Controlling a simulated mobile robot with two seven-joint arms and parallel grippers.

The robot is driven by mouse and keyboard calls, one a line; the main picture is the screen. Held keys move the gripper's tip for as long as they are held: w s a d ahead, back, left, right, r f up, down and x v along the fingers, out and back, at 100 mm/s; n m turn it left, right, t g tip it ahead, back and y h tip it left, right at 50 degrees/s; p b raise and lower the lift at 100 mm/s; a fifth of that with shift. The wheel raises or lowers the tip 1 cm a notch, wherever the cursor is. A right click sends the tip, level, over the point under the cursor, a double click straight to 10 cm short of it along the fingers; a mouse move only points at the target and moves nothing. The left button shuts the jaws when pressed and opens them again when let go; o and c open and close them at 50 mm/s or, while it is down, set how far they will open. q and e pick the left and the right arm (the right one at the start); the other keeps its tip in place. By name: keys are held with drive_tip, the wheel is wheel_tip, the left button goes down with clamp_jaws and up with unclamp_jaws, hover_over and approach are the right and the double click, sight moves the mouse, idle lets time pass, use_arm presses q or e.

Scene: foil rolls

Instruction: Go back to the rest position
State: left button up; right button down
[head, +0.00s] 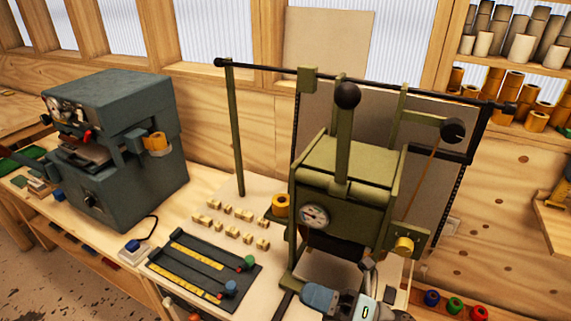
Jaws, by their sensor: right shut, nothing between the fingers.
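My right gripper (369,268) is at the bottom centre of the head view, low in front of the olive-green press (345,175). It is shut and empty, with part of my right arm around it cut off by the lower picture edge. I cannot tell whether it touches the press. My left gripper is not in view. One golden foil roll (281,205) sits at the left side of the press. Another golden roll (156,142) is on the side of the dark grey-blue machine (125,120).
The press has a dial, tall levers with black knobs and a long overhead bar (270,68). A dark tray (195,262) with yellow rulers and small pale blocks (240,213) lie on the bench to its left. Shelves at right hold several rolls (520,50).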

drive_tip(key=d+f+m+t+h, duration=0.5)
drive_tip(key=f+m+h, duration=0.15)
drive_tip(key=m, duration=0.55)
drive_tip(key=d+f+m+t+h, duration=0.5)
drive_tip(key=f+m+h, duration=0.15)
drive_tip(key=m, duration=0.55)
drive_tip(key=s+d+f+m+g+h+p, duration=0.1)
drive_tip(key=s+d+f+m+g+h, duration=0.3)
drive_tip(key=s+f+m, duration=0.4)
wheel_tip(320, 180, down, 4)
drive_tip(key=shift+s+d+r+m+g+h, duration=0.1)
drive_tip(key=shift+s+d+m+g+h, duration=0.25)
drive_tip(key=shift+m+g, duration=0.4)
